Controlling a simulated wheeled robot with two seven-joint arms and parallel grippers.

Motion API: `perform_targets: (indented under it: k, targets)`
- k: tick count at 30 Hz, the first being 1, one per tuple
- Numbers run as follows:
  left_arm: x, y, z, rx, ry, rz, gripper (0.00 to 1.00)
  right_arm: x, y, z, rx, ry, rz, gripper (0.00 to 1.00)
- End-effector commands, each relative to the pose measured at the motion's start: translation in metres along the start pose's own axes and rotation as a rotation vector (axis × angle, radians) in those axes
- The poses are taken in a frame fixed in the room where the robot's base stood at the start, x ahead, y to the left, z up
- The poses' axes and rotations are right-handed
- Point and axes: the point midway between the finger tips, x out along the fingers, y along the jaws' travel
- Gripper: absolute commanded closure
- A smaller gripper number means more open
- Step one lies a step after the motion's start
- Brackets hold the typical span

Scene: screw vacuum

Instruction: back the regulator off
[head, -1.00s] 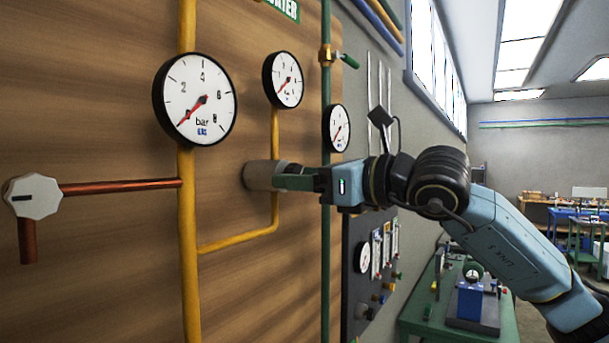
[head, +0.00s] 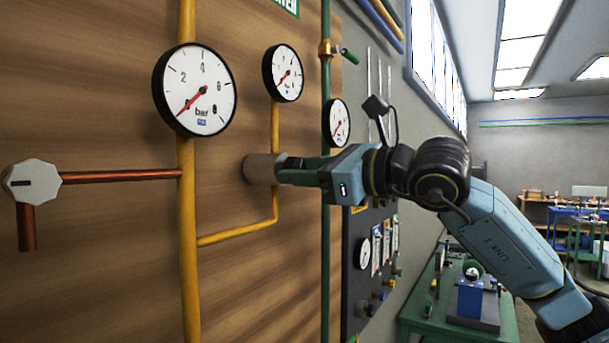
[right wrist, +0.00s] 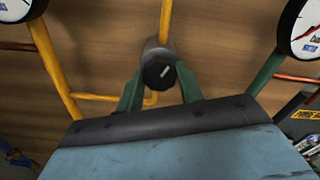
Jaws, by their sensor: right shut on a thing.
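The regulator (head: 259,168) is a grey cylinder standing out from the wooden board below the middle gauge. In the right wrist view its dark end face (right wrist: 158,72) has a slanted white mark. My right gripper (head: 284,170) is shut on its knob. In the right wrist view the green fingertips (right wrist: 160,82) sit on either side of it. The large gauge (head: 195,90), marked bar, has its red needle pointing to the lower left, at the low end. The middle gauge (head: 285,73) also has its needle to the lower left. My left gripper is not in view.
A yellow pipe (head: 188,230) runs up the board, with a branch to the regulator. A grey octagonal knob (head: 32,183) on a copper pipe is at the left. A green pipe (head: 326,240) passes close to my right gripper. A green bench (head: 440,310) stands lower right.

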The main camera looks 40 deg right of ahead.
Motion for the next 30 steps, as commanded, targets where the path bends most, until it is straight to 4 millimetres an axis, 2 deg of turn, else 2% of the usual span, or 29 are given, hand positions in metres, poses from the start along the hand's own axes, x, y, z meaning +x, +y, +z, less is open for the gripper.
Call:
perform_targets:
  k: [12, 30]
  targets:
    - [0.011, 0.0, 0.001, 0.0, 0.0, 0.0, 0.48, 0.0, 0.0, 0.0, -0.394, -0.001, 0.0, 0.86]
    - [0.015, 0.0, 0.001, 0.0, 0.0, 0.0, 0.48, 0.0, -0.001, 0.001, -0.964, -0.002, -0.001, 0.86]
